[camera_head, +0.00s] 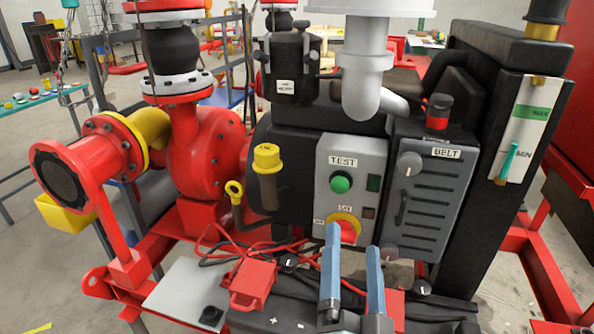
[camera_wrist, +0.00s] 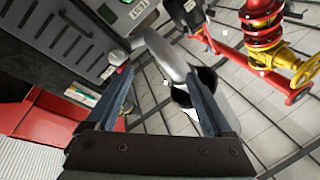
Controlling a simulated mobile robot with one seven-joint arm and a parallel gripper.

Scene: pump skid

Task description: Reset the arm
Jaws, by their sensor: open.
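My gripper (camera_head: 352,279) is in front of the grey control box (camera_head: 352,158), low in the head view, with its two blue-grey fingers apart and nothing between them. In the wrist view my gripper (camera_wrist: 170,103) is also open and empty. The control box has a TEST label, a green button (camera_head: 341,182) and a red knob on a yellow ring (camera_head: 346,222). One fingertip overlaps the red knob in the head view; I cannot tell whether they touch.
The BELT cover (camera_head: 430,195) stands right of the control box. A red pump (camera_head: 207,150) is at left. A red battery box (camera_head: 250,284) with loose cables lies below. A tall black tank with a MIN gauge (camera_head: 527,130) is at right. Open floor (camera_head: 500,290) shows at lower right.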

